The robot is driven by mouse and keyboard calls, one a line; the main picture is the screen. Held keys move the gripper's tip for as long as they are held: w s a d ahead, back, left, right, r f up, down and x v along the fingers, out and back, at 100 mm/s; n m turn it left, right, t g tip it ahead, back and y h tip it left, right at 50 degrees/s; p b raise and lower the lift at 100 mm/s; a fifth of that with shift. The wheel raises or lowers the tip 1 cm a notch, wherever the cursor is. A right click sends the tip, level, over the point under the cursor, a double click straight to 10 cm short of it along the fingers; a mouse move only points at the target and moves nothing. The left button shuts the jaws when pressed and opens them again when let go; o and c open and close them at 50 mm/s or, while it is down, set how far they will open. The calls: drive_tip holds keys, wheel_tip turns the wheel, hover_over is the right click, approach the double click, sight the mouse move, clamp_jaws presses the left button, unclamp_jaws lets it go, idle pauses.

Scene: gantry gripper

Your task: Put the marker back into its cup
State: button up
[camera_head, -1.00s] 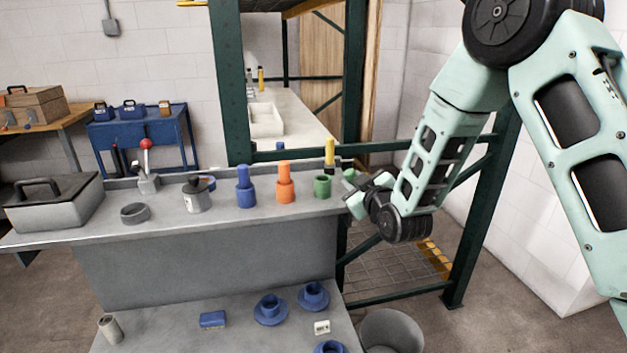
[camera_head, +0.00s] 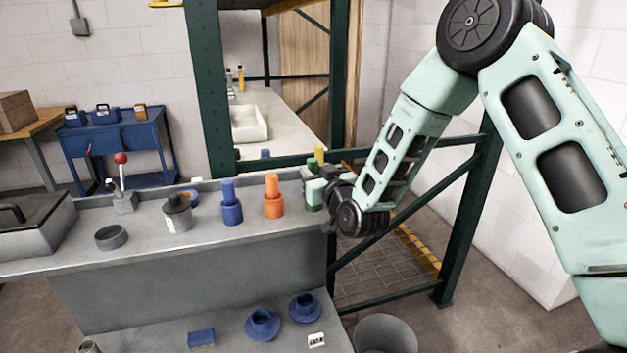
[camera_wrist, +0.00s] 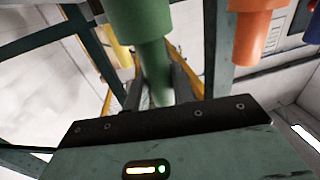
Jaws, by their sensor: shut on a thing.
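The green marker (camera_wrist: 160,75) is between my gripper's dark fingers (camera_wrist: 162,85) in the wrist view, which looks upside down. My gripper (camera_head: 314,185) is shut on it at the right end of the grey bench. The wider green cup (camera_wrist: 142,18) lines up with the marker's end in the wrist view.
An orange cup with its marker (camera_head: 273,198) and a blue one (camera_head: 231,205) stand to the left. A yellow marker (camera_head: 319,153) stands close behind my gripper. A green frame post (camera_head: 470,205) stands at right.

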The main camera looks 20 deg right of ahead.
wheel_tip(320, 180, down, 2)
drive_tip(key=shift+f, duration=0.2)
drive_tip(key=o, duration=1)
